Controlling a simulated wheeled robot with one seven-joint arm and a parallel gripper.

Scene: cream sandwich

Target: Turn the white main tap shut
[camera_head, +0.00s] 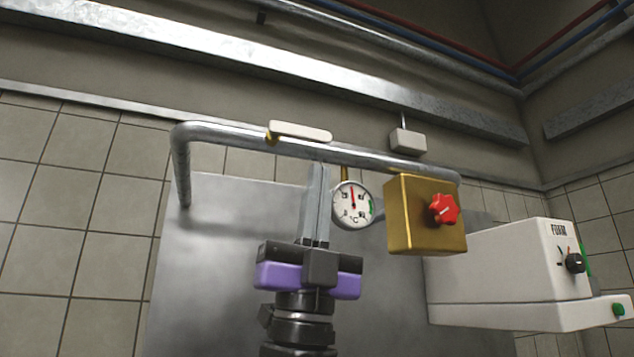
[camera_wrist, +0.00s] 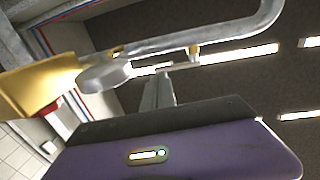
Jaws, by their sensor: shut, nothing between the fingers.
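The white main tap (camera_head: 300,131) is a flat white lever on the horizontal metal pipe (camera_head: 230,137). In the head view it lies roughly along the pipe, with a brass fitting at its left end. My gripper (camera_head: 319,168) points upward with its fingers together and empty. In the head view its tips show just below the pipe, under the lever's right end; I cannot tell whether they touch anything. In the wrist view my gripper (camera_wrist: 160,80) reaches up towards the pipe (camera_wrist: 210,36), and I cannot make out the white lever clearly.
A round temperature gauge (camera_head: 353,204) hangs close right of my fingers. Beyond it is a brass box (camera_head: 410,226) with a red knob (camera_head: 443,209). A white FOAM unit (camera_head: 500,275) stands at the right. A small white box (camera_head: 408,141) sits above the pipe. Left of my gripper is free room.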

